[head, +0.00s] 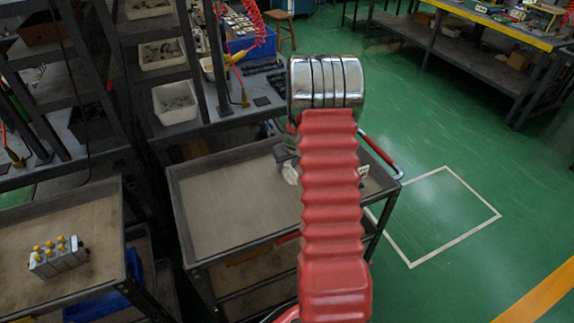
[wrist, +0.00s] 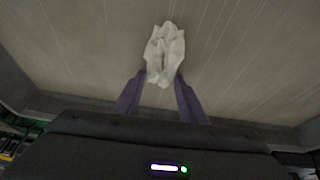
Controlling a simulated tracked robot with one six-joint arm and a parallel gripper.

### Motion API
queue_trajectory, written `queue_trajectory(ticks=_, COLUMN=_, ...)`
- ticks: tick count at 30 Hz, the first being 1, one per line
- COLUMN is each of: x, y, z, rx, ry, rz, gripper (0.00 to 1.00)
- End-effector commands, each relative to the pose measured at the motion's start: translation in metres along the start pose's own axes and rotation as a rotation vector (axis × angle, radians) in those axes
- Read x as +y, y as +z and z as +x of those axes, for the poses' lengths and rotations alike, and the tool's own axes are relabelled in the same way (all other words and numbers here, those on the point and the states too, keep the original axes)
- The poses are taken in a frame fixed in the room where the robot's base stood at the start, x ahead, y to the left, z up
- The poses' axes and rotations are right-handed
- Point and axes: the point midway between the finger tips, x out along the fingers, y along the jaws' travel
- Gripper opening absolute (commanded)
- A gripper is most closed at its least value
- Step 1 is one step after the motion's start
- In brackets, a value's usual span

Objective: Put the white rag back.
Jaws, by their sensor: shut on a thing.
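The white rag (wrist: 165,50) is crumpled and sits between the two purple fingers of my gripper (wrist: 161,80) in the wrist view. My gripper is shut on it. Behind the rag is the brown bed of a cart (wrist: 80,45); I cannot tell whether the rag touches it. In the head view, a small pale part of the rag (head: 291,174) shows at the left edge of my red arm, above the middle cart (head: 225,205). My arm hides most of the gripper and the rag there.
A valve block (head: 58,257) with yellow caps stands on the left cart (head: 30,210). A dark rack with white bins (head: 175,102) stands behind the carts. A workbench (head: 470,55) is at the back right. The green floor at right is clear, with a white marked square (head: 435,215).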

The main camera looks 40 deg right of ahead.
Motion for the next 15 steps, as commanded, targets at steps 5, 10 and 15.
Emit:
queue_trajectory(ticks=5, x=0.0000, y=-0.0003, z=-0.0003, rx=0.000, ry=0.000, rz=0.000, gripper=0.16)
queue_trajectory(ticks=10, x=-0.0002, y=0.0001, z=0.0006, rx=0.000, ry=0.000, rz=0.000, gripper=0.44)
queue_trajectory(ticks=15, x=-0.0001, y=0.0001, z=0.0005, rx=0.000, ry=0.000, rz=0.000, gripper=0.56)
